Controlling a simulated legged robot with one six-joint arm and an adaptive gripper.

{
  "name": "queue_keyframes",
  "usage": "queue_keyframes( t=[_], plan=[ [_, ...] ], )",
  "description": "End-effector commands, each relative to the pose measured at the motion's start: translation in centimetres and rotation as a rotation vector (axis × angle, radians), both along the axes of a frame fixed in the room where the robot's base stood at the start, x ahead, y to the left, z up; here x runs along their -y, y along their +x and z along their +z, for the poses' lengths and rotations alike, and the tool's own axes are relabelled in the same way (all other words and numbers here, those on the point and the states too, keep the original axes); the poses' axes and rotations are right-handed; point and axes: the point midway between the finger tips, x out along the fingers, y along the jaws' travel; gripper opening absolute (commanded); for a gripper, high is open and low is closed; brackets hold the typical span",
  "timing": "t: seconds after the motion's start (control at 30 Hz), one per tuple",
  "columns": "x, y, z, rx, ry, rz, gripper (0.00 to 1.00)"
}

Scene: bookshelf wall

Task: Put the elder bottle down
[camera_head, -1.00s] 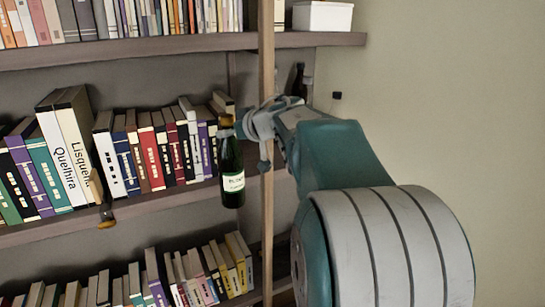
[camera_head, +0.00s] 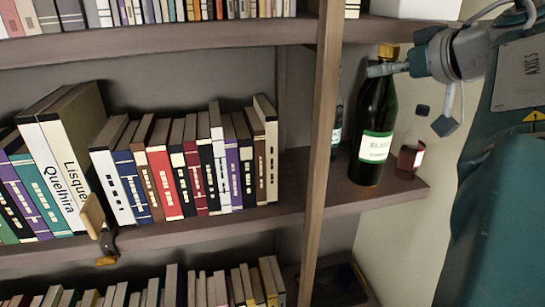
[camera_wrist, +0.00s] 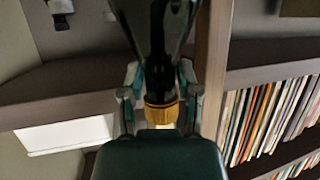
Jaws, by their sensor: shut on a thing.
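The elder bottle (camera_head: 374,125) is dark green with a pale label and a yellow cap. It is upright in the right-hand compartment, right of the wooden post, with its base at the middle shelf board (camera_head: 345,196); I cannot tell whether it touches. My gripper (camera_head: 385,68) is shut on the bottle's neck just below the cap, coming in from the right. In the wrist view the fingers (camera_wrist: 160,98) lie on both sides of the neck, by the yellow cap (camera_wrist: 161,114).
A small bottle with reddish contents (camera_head: 411,150) stands close right of the elder bottle. Another bottle (camera_head: 337,125) is partly hidden behind the post (camera_head: 319,130). Books (camera_head: 185,170) fill the left compartment. A dark tray (camera_head: 338,285) is below.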

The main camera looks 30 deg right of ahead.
Motion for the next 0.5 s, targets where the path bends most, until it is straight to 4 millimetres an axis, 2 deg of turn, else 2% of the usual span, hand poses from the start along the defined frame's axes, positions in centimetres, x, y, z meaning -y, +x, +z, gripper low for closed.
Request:
queue_keyframes(
  t=[0.1,0.23,0.5],
  plan=[
    [-0.8,-0.1,0.3,0.003,-0.009,-0.003,0.00],
    [-1.0,1.3,-0.3,0.003,-0.010,0.000,0.00],
    [1.6,5.8,-2.6,0.002,0.002,0.000,0.00]
  ],
)
